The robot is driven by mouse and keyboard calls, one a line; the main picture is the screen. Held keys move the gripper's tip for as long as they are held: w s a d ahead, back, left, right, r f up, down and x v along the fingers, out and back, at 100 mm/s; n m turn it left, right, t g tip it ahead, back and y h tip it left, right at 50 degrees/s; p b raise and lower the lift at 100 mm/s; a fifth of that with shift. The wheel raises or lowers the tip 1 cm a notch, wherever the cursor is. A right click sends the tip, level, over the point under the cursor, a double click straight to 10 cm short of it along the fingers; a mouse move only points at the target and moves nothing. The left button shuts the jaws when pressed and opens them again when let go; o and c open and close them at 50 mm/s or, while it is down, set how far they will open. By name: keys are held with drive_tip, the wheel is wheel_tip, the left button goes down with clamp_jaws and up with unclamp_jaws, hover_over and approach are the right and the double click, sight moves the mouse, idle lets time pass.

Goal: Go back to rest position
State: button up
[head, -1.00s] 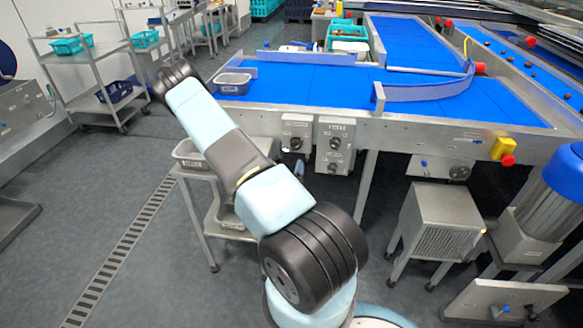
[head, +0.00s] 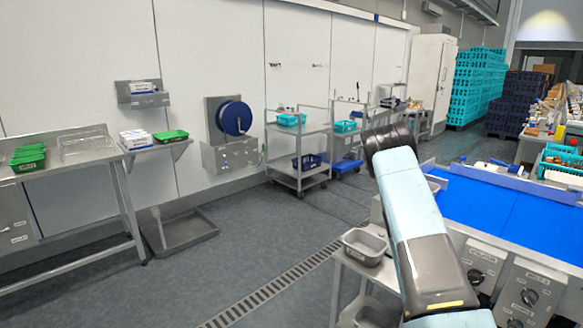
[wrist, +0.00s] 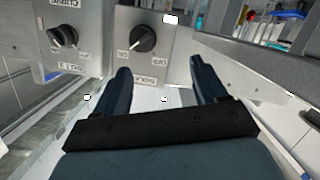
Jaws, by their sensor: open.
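My gripper (wrist: 160,85) shows in the wrist view with its two dark fingers spread apart and nothing between them. It is close to a grey control panel with two black knobs, a left knob (wrist: 62,36) and a middle knob (wrist: 143,39). I cannot tell whether a finger touches the panel. In the head view my arm reaches up from the bottom right beside the conveyor, and the gripper itself is hidden there.
A blue conveyor (head: 480,205) runs along the right, with control boxes (head: 525,290) on its front. A small stand holds a grey tray (head: 365,246) beside my arm. A trolley (head: 300,150) stands further back. Open floor (head: 250,240) lies to the left.

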drive_tip(key=w+a+r+y, duration=0.1)
drive_tip(key=w+a+r, duration=0.1)
drive_tip(key=w+a+r+m+y, duration=0.1)
drive_tip(key=w+a+r+y, duration=0.1)
drive_tip(key=r, duration=0.1)
drive_tip(key=shift+w+a+r+m+g, duration=0.15)
drive_tip(key=shift+w+a+m+g, duration=0.15)
drive_tip(key=shift+w+a+g, duration=0.1)
drive_tip(key=a+r+n+y, duration=0.2)
drive_tip(key=a+r+y, duration=0.5)
drive_tip(key=a+r, duration=0.95)
drive_tip(key=s+a+r+n+g+y, duration=0.1)
drive_tip(key=s+a+r+n, duration=0.2)
drive_tip(key=s+r, duration=0.6)
drive_tip(key=s+a+r+n+g+y, duration=0.1)
drive_tip(key=s+a+r, duration=0.3)
drive_tip(key=s+r, duration=0.5)
drive_tip(key=s+n+g, duration=0.1)
drive_tip(key=s, duration=0.7)
drive_tip(key=shift+n, duration=0.4)
drive_tip(key=shift+r, duration=0.1)
